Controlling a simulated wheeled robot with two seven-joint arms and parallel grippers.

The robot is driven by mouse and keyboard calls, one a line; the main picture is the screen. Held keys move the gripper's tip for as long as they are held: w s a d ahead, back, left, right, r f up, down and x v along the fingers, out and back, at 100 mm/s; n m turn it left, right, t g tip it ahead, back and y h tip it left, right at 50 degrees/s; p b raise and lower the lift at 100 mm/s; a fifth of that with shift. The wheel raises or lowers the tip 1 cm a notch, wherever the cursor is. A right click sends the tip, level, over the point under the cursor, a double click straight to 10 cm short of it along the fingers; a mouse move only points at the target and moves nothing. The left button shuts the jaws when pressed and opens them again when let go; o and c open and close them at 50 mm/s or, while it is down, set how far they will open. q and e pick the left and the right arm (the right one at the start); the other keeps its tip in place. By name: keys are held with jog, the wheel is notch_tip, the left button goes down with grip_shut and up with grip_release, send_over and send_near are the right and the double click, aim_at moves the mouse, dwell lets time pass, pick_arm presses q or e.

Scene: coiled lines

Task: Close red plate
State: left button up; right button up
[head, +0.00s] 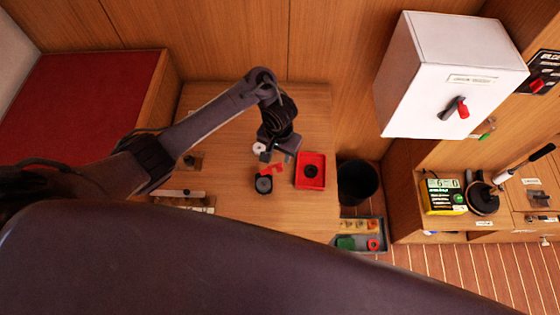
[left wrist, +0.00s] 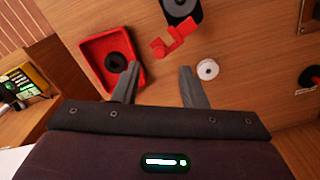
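A red square tray (head: 303,183) lies on the wooden table, with a black ring (head: 311,171) in it. In the left wrist view the tray (left wrist: 98,50) is at the upper left. A small angular red piece (head: 271,169) lies left of the tray, beside a dark round-topped object (head: 264,184); it also shows in the left wrist view (left wrist: 176,40). I cannot tell which red part is the plate. My left gripper (left wrist: 158,80) is open and empty above the table, its fingers apart near the tray and a white ring (left wrist: 208,69). My right gripper is not seen.
A black bin (head: 357,182) stands right of the table (head: 230,205), with a grey tray of small parts (head: 361,246) below it. A white cabinet (head: 425,85) with a red-tipped handle is at the upper right. A red-topped bench (head: 85,105) is at the left.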

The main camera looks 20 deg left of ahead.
aim_at(280, 165)
pick_arm(q)
notch_tip(280, 165, down, 4)
jog(key=shift+w+d+r+b, duration=0.15)
jog(key=shift+r+b, duration=0.1)
jog(key=shift+b, duration=0.85)
notch_tip(280, 165, down, 2)
jog(key=shift+f+b, duration=0.1)
jog(key=shift+b, duration=0.75)
jog(key=shift+f, duration=0.3)
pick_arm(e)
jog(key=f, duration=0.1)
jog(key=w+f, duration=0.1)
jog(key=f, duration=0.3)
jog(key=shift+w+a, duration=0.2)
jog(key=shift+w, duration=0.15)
pick_arm(q)
jog(key=shift+r, duration=0.1)
grip_shut()
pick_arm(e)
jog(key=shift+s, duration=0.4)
